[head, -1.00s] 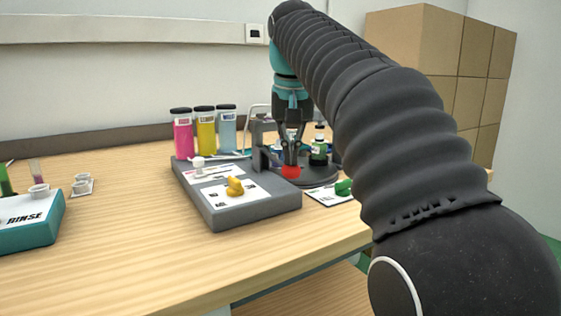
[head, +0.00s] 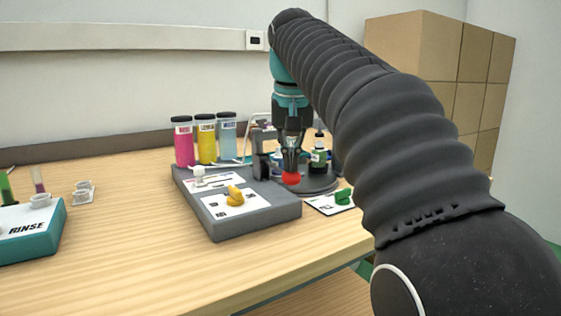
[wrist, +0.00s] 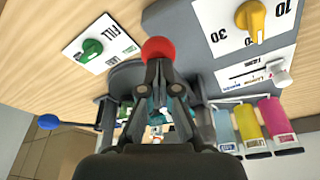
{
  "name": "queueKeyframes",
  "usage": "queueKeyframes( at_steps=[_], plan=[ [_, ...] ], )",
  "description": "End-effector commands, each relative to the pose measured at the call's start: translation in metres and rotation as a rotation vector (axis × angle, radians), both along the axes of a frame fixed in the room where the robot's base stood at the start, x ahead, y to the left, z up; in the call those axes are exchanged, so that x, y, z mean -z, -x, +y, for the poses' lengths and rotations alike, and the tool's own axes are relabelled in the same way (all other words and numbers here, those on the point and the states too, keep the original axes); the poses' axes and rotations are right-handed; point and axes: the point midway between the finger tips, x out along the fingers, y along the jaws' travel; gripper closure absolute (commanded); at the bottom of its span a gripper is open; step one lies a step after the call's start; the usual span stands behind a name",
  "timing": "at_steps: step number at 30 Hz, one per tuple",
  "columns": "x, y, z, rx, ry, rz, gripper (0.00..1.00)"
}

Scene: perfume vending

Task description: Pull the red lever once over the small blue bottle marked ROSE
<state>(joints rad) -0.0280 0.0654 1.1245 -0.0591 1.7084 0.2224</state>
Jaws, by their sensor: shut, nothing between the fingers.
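The red ball knob of the lever (head: 291,178) sits just below my gripper (head: 290,170) in the head view. In the wrist view, the red knob (wrist: 158,49) shows right at the tips of my gripper (wrist: 160,64). The fingers are shut with nothing between them. The tips look to be touching the knob or very close to it; I cannot tell which. Small bottles stand on a dark round base (head: 322,188) behind and beside my gripper. A bit of blue (head: 277,155) shows there, mostly hidden by the fingers. I cannot read a ROSE label.
A grey panel (head: 250,221) with a yellow knob (head: 235,196) lies left of the lever. A green knob (head: 343,196) on a white card is at the right. Pink, yellow and blue tall bottles (head: 206,140) stand behind. A RINSE box (head: 35,235) is far left.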

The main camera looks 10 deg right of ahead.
Motion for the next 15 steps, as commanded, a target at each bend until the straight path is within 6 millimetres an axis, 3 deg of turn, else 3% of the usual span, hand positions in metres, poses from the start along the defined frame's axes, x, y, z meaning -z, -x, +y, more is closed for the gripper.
queueKeyframes(
  at_steps=[15],
  plan=[
    [-0.035, -0.001, 0.000, 0.000, 0.000, -0.003, 1.00]
  ],
)
